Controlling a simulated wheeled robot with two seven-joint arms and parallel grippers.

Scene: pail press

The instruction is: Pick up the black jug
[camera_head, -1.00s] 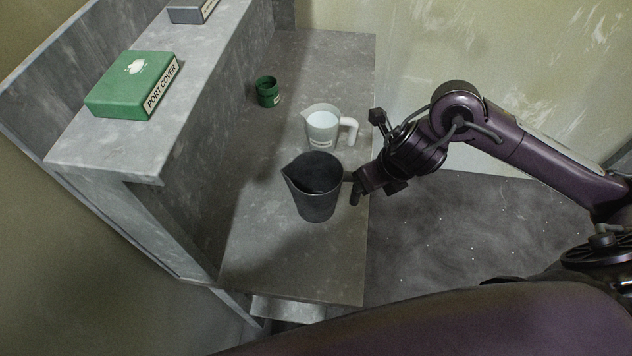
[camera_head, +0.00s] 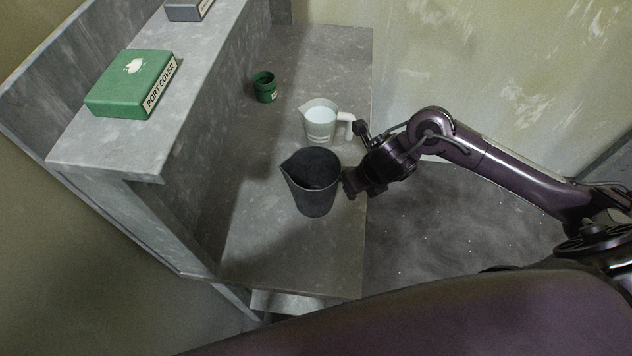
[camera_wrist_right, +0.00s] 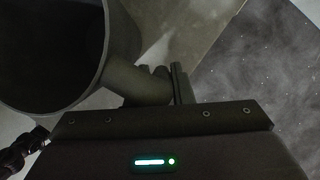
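The black jug (camera_head: 314,190) stands upright on the grey counter, with its spout to the left and its handle side to the right. Its dark round opening and body fill the upper left of the right wrist view (camera_wrist_right: 50,50), where its handle (camera_wrist_right: 122,78) runs toward the fingers. My right gripper (camera_head: 352,183) is at the handle, on the jug's right side. In the right wrist view the fingertips (camera_wrist_right: 168,82) are at the handle's outer end; I cannot tell whether they are closed around it. My left gripper is not in view.
A clear measuring jug with a white handle (camera_head: 319,124) stands just behind the black jug. A small green cup (camera_head: 264,88) is farther back. A green PORT COVER box (camera_head: 133,82) and a grey box (camera_head: 190,9) lie on the raised ledge at left. The counter's front is clear.

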